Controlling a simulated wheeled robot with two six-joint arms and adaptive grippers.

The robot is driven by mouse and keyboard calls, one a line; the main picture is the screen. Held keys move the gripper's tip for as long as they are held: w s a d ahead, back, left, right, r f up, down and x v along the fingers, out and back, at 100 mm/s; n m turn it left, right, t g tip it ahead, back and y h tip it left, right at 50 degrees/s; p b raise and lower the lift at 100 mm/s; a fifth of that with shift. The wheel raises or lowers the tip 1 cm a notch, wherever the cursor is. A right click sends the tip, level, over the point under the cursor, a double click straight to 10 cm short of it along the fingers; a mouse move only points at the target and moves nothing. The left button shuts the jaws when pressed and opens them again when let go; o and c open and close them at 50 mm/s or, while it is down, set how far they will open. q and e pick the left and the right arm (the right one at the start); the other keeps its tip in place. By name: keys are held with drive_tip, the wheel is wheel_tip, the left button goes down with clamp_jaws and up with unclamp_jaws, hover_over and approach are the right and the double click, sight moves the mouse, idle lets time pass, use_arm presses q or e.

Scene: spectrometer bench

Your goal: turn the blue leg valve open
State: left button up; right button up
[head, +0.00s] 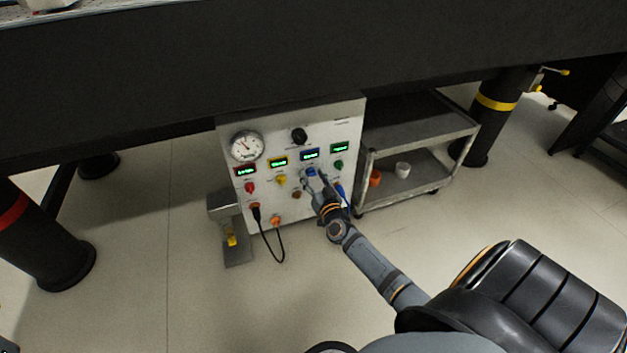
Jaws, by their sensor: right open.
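The blue leg valve (311,171) is a small blue knob on the white control panel (342,113), below a blue-framed green display (310,155). My right gripper (313,180) is open at the panel, with its fingertips close around or just below the blue valve. Whether the fingers touch it is too small to tell. The fingers partly hide the panel beneath the valve. My left gripper is not in view.
Red (250,187), yellow (281,180) and green (339,164) valves sit beside it. A gauge (247,146) is upper left. A black cable (268,243) hangs below. A grey cart (432,121) stands right; the dark bench (300,60) overhangs.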

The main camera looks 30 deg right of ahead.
clamp_jaws()
idle(0.3)
drive_tip(key=m, duration=1.7)
idle(0.4)
drive_tip(key=shift+m, duration=0.3)
unclamp_jaws()
